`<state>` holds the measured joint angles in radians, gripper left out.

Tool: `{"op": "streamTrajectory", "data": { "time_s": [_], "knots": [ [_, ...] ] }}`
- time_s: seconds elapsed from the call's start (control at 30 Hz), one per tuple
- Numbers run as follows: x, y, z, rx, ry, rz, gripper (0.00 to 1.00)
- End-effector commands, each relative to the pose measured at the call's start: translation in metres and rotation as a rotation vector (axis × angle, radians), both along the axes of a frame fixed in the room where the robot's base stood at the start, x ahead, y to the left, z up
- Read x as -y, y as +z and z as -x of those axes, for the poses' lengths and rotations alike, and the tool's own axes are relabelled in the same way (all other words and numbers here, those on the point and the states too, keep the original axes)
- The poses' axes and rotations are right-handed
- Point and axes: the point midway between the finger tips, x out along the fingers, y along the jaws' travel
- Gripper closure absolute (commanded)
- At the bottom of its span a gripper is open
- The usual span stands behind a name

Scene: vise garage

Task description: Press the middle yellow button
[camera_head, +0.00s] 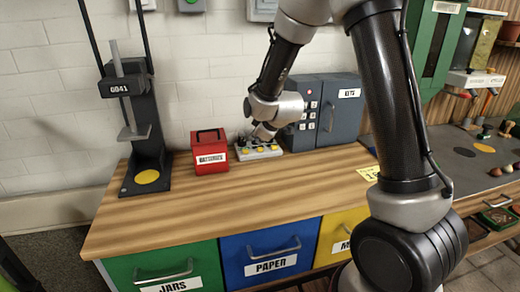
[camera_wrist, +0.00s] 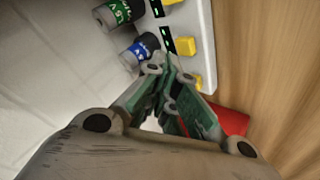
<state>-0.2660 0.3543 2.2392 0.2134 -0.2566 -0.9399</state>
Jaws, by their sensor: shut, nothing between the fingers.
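A pale panel with three yellow buttons in a row (camera_head: 257,155) sits on the wooden worktop by the wall. In the wrist view the panel (camera_wrist: 200,20) shows at the top, with the middle yellow button (camera_wrist: 186,46) between one at the top edge and one lower down. Dark slots with green lights lie beside the buttons. My gripper (camera_head: 264,136) is over the back of the panel, pointing down. In the wrist view its fingertips (camera_wrist: 168,65) are shut and empty, just left of and below the middle button. I cannot tell whether they touch the panel.
A red batteries box (camera_head: 209,158) stands left of the panel, a grey keypad cabinet (camera_head: 340,115) right of it. A black press (camera_head: 145,130) stands far left. The front worktop (camera_head: 230,195) is clear.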

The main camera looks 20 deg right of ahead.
Motion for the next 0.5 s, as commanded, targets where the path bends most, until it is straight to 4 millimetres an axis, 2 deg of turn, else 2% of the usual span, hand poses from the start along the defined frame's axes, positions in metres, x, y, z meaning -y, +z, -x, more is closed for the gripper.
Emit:
{"op": "streamTrajectory", "data": {
  "time_s": [0.23,0.5],
  "knots": [
    [0.000,0.005,0.000,0.001,0.000,0.001,1.00],
    [0.002,0.032,-0.001,0.003,-0.006,0.001,1.00]
  ]
}}
